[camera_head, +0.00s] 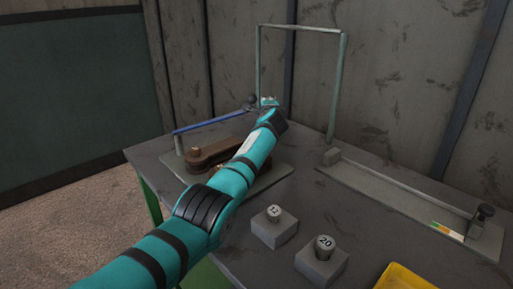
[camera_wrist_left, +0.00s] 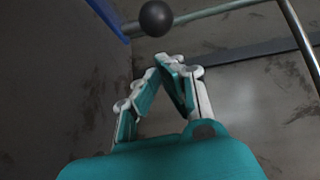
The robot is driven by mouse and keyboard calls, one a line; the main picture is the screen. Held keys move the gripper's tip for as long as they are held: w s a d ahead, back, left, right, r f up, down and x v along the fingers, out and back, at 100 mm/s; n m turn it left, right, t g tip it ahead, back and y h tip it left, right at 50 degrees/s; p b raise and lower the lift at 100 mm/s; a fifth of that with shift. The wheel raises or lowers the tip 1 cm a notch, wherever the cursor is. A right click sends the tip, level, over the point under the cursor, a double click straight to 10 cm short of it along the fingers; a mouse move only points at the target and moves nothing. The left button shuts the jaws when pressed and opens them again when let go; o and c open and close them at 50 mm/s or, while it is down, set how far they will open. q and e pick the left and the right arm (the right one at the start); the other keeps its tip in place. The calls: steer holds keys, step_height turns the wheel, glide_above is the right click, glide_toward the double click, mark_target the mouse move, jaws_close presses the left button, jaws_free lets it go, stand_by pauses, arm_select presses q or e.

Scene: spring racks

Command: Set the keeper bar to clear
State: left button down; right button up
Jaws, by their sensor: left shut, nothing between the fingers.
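A long blue bar (camera_head: 208,123), which I take for the keeper bar, runs above a brown wooden block (camera_head: 215,150) on a plate. A dark ball knob (camera_head: 252,99) is at the bar's right end. In the left wrist view the ball knob (camera_wrist_left: 156,18) is just beyond my fingertips, with a gap, and part of the blue bar (camera_wrist_left: 108,16) shows at top left. My left gripper (camera_head: 268,101) is beside the knob, on its right. It is shut and empty, its fingertips (camera_wrist_left: 168,64) together. My arm hides part of the block and plate. My right gripper is not seen.
A pale upright frame (camera_head: 343,85) stands behind on the table. A grey rail plate (camera_head: 390,195) with a coloured scale lies at right. A yellow tray (camera_head: 403,279) is at the bottom edge.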

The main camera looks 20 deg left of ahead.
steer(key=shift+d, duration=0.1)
arm_select(q)
step_height(320, 180, up, 10)
steer(key=shift+f, duration=0.1)
stand_by(0.5)
